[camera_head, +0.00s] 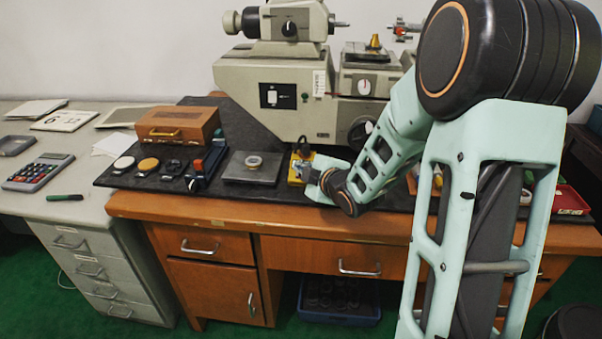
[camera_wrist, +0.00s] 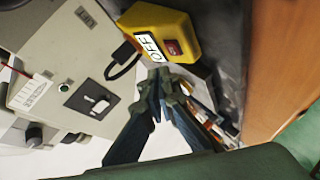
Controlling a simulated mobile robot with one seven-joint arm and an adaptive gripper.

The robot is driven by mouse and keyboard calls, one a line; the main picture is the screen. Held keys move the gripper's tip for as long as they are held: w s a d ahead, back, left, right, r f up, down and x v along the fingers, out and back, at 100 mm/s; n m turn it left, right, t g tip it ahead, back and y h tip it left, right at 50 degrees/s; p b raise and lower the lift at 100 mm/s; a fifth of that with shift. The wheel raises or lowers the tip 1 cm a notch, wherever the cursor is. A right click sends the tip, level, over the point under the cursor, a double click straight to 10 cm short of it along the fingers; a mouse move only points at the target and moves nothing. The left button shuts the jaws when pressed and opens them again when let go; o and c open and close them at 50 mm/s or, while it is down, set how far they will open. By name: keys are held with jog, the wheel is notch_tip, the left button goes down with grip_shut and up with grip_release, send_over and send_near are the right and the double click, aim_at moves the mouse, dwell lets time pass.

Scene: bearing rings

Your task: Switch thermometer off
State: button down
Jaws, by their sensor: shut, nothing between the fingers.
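The thermometer appears to be the yellow box (camera_wrist: 165,22), with a white panel (camera_wrist: 149,44) that seems to read "OFF" and a dark red switch (camera_wrist: 173,47). In the head view the yellow box (camera_head: 296,172) stands on the dark mat at the front of the large machine, partly hidden by my gripper. My gripper (camera_wrist: 160,82) is shut and empty, its fingertips just short of the box's switch side and apparently apart from it. In the head view my gripper (camera_head: 312,178) is right beside the box.
The large beige machine (camera_head: 262,95) stands behind, with a black switch plate (camera_wrist: 91,99) near my fingers. A grey metal plate (camera_head: 254,168) with a ring lies left of the box. A wooden case (camera_head: 178,125) and several small items are further left. The desk's front edge is close.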

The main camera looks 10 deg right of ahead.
jog(key=r, duration=0.1)
jog(key=s+r+p, duration=0.1)
jog(key=s+r, duration=0.1)
jog(key=r, duration=0.1)
jog(key=shift+a+r+p, duration=0.1)
jog(key=shift+a+p, duration=0.25)
jog(key=shift+p, duration=0.05)
